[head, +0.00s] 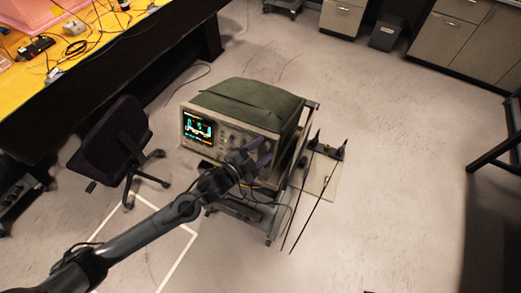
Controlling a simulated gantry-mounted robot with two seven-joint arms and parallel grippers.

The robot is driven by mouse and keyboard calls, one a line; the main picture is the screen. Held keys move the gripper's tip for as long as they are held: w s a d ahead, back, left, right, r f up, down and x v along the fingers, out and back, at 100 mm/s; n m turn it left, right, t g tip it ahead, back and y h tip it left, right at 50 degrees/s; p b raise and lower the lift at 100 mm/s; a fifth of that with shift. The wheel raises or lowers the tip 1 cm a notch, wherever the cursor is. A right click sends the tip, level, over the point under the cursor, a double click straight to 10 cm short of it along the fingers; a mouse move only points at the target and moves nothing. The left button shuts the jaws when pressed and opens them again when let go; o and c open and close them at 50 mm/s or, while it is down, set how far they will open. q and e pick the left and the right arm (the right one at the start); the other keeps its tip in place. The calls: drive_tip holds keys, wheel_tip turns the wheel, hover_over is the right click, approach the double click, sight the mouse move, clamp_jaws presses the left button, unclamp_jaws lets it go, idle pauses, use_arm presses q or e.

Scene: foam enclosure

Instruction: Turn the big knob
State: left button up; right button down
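A beige measuring instrument (231,137) with a lit screen (198,128) stands on a cart in the middle of the head view. Its front panel has small controls to the right of the screen. My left gripper (260,155), with purple fingers, is at the right part of this panel. The gripper and wrist cover that part, and I cannot make out the big knob. Whether the fingers touch anything or are open or shut is too small to tell. My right gripper is not in view.
A green padded bag (247,102) lies on top of the instrument. A side shelf (322,180) with thin upright rods sticks out at the cart's right. A dark chair (110,140) stands to the left, near a yellow-topped bench (105,25).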

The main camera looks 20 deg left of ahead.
use_arm(q)
drive_tip(key=v, duration=1.1)
idle(0.3)
